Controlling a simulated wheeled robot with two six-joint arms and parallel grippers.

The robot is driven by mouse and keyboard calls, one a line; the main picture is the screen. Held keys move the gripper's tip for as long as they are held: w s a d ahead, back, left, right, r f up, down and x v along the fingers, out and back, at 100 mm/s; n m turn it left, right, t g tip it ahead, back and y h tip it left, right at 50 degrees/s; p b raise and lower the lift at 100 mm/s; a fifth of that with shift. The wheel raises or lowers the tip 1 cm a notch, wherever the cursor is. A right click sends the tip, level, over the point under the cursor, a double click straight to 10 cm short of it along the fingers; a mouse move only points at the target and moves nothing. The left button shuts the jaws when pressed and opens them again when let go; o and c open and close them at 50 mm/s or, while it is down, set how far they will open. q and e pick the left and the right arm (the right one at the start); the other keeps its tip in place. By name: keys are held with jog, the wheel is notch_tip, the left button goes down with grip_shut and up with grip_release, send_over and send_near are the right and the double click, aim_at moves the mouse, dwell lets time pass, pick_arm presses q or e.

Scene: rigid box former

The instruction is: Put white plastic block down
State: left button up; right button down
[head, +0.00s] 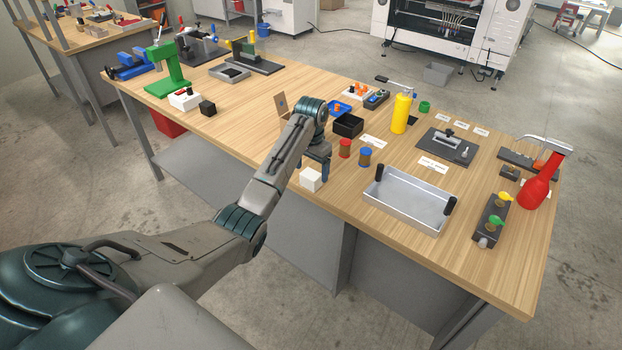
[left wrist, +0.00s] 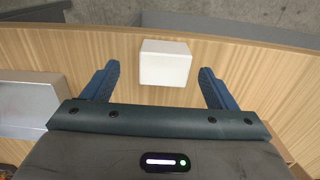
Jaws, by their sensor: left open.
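The white plastic block (head: 311,179) rests on the wooden table near its front edge, left of the metal tray. In the left wrist view the white block (left wrist: 166,63) lies between and just beyond the fingertips, with gaps on both sides. My left gripper (head: 318,170) is at the block, pointing down, partly hidden by its own arm in the head view. In the left wrist view its two blue fingers (left wrist: 160,85) are spread wide and hold nothing. My right gripper does not show.
A metal tray (head: 376,193) with black handles stands to the right. Red (head: 345,149) and blue (head: 365,158) cylinders stand behind the block, near a black box (head: 348,125). The table's front edge is close. Bare tabletop (head: 245,125) lies to the left.

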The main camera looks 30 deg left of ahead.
aim_at(311, 174)
pick_arm(q)
jog(key=f, duration=0.1)
jog(key=f+p, duration=0.1)
jog(key=f, duration=0.2)
jog(key=shift+w+a+f+p, duration=0.1)
jog(key=shift+w+a+p, duration=0.15)
jog(key=shift+w+p, duration=0.05)
jog(key=shift+f, duration=0.3)
jog(key=c, duration=0.9)
jog(key=shift+r, duration=0.1)
jog(key=c, duration=0.3)
